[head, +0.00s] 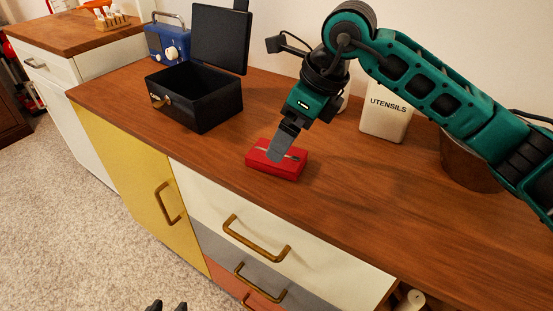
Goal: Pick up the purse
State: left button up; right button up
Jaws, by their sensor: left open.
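The purse (292,167) is a small red rectangular case with a pale zip line along its top. It lies flat on the wooden counter near the front edge. My left gripper (279,150) is above it, pointing down, with its grey fingers overlapping the purse's top in the head view. The fingers are seen nearly edge-on and are open; whether they touch the purse is unclear. Two dark tips (167,305) at the bottom edge seem to be my right gripper, mostly out of frame.
An open black box (205,108) stands left of the purse, with a blue radio (168,43) behind it. A white utensils canister (385,118) and a dark round pot (467,165) stand to the right. The counter (340,215) in front and right of the purse is clear.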

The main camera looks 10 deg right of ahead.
jog(key=b+x, duration=0.1)
jog(key=x, duration=0.4)
jog(key=shift+a+f, duration=0.1)
jog(key=shift+s, duration=0.1)
jog(key=shift+f+b, duration=0.2)
jog(key=shift+b, duration=0.15)
dwell(0.4)
jog(key=c, duration=1.1)
jog(key=shift+r, duration=0.1)
